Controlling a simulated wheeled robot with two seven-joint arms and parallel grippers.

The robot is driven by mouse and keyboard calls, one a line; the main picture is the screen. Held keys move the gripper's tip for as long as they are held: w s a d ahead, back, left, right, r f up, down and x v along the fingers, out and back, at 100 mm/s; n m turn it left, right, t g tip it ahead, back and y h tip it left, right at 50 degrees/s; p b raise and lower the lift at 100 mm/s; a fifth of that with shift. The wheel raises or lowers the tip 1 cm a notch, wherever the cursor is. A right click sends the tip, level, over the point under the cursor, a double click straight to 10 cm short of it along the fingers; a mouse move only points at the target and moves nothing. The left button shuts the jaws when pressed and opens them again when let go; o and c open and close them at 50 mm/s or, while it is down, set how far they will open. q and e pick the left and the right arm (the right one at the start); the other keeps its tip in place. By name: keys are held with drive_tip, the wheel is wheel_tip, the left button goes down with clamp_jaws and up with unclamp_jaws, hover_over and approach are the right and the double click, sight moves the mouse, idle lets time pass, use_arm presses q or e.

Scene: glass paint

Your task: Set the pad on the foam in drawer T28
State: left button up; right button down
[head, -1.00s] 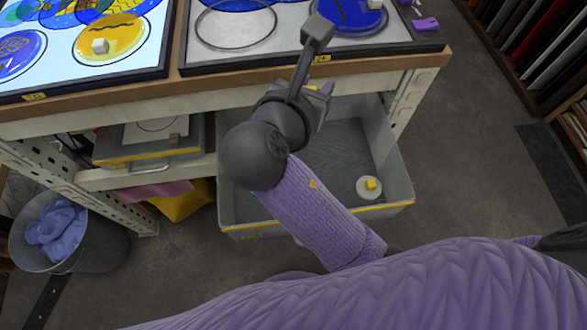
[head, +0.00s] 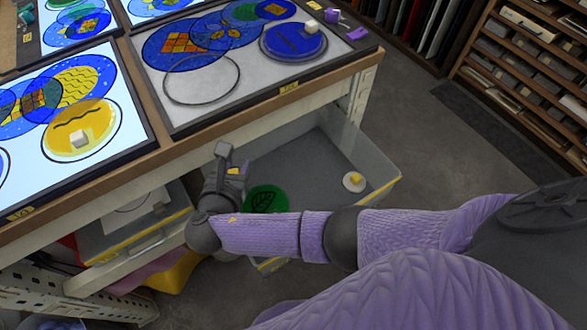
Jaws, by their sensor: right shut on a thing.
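My right gripper (head: 237,167) is below the bench edge, over the left part of an open grey drawer (head: 385,182). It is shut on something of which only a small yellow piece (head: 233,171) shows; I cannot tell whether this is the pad. A dark green disc with a leaf drawing (head: 265,198) shows beside the gripper; I cannot tell whether it is held or lies in the drawer. A white round pad with a yellow knob (head: 354,182) lies at the drawer's right. I cannot read the drawer's label. My left gripper is out of view.
A second drawer (head: 148,243) with a white sheet is at the left. Light panels above hold painted glass discs, one yellow (head: 82,128) and one blue (head: 293,41) with white blocks. A rack (head: 530,70) stands at the far right. The floor between is free.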

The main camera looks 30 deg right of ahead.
drive_tip(key=w+d+f+m+g+h+p, duration=0.1)
drive_tip(key=d+f, duration=0.2)
drive_tip(key=d, duration=0.3)
drive_tip(key=m+g+h+p, duration=0.1)
drive_tip(key=m+g+h, duration=0.2)
drive_tip(key=m+g, duration=0.1)
hover_over(301, 166)
drive_tip(key=s, duration=0.4)
wheel_tip(301, 166, down, 13)
drive_tip(key=b, duration=1.1)
drive_tip(key=shift+d+f, duration=0.15)
drive_tip(key=shift+f, duration=0.05)
drive_tip(key=shift+f+b, duration=0.4)
drive_tip(key=shift+b, duration=0.05)
drive_tip(key=w+b, duration=0.3)
drive_tip(key=w, duration=0.1)
drive_tip(key=shift+w+f+b, duration=0.15)
drive_tip(key=shift+f+b, duration=0.05)
drive_tip(key=shift+b, duration=0.1)
drive_tip(key=shift+f, duration=0.4)
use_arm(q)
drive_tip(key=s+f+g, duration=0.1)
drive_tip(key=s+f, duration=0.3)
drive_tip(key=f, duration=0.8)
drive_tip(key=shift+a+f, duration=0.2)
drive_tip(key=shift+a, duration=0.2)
use_arm(e)
drive_tip(key=shift+r, duration=0.25)
